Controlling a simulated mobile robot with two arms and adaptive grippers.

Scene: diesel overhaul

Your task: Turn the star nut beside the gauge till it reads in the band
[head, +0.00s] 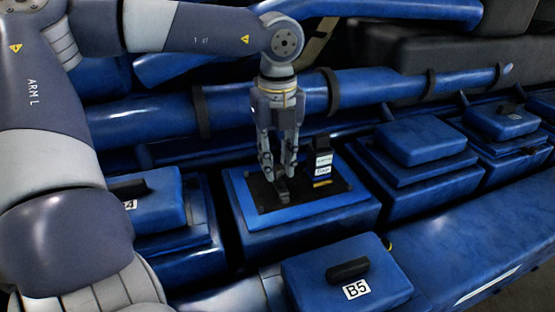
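My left gripper (280,175) points straight down over the open blue housing (308,221) in the middle of the head view. Its two fingers are apart, with a gap between the tips. A small dark part (283,190), which may be the star nut, is at or just below the fingertips. I cannot tell whether the fingers touch it. Just right of the gripper stands a small black block with white labels and a yellow strip, likely the gauge (322,168). Its reading is too small to make out. My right gripper is not in view.
A closed blue cover marked B5 (350,277) with a black handle is in front. Another blue cover (155,200) is at the left, and more blue housings (420,143) are at the right. A thick blue pipe (370,90) runs behind the gripper.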

